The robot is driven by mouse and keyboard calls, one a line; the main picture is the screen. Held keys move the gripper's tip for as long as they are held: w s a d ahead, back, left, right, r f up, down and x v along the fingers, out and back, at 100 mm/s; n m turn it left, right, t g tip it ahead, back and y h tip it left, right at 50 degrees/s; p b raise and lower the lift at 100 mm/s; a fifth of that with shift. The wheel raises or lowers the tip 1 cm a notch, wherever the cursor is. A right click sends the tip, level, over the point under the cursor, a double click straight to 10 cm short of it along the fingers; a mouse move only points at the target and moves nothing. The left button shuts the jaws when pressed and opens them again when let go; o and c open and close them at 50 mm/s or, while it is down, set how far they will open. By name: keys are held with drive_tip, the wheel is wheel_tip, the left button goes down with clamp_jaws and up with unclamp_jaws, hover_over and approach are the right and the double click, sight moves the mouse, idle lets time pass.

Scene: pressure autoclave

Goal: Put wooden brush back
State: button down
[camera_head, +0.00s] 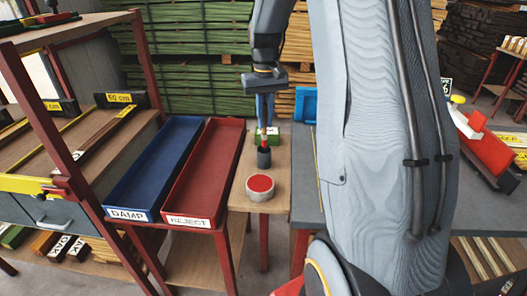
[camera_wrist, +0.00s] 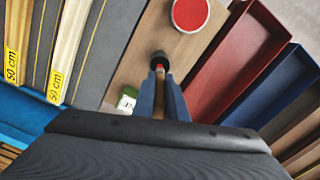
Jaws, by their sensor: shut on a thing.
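My gripper (camera_head: 264,112) points down over the narrow wooden table, with its blue fingers shut on the wooden brush. In the wrist view the brush's light wooden part (camera_wrist: 159,106) shows between the fingers (camera_wrist: 160,82). The brush's top is hidden by the gripper.
A round pot of red paint (camera_head: 260,187) stands in front of the cup. A green and white box (camera_head: 271,136) is just behind it. The red REJECT tray (camera_head: 207,170) and blue DAMP tray (camera_head: 153,172) lie left. A grey worktop (camera_head: 307,185) is on the right.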

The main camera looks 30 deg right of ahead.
sight(265, 104)
drive_tip(key=shift+f+p, duration=0.75)
drive_tip(key=shift+f, duration=3)
drive_tip(key=c, duration=1.8)
unclamp_jaws()
drive_tip(key=shift+f, duration=0.15)
drive_tip(key=shift+o, duration=0.2)
wheel_tip(265, 104, up, 12)
drive_tip(key=b, duration=0.3)
drive_tip(key=shift+a, duration=0.1)
drive_tip(key=s+a+f+n, duration=0.1)
drive_tip(key=s+a+f, duration=0.4)
drive_tip(key=s+a, duration=0.3)
drive_tip(key=s+a+f+n, duration=0.1)
drive_tip(key=s+a+f, duration=0.4)
drive_tip(key=s+a, duration=0.4)
drive_tip(key=s, duration=0.5)
drive_tip(key=shift+t, duration=0.4)
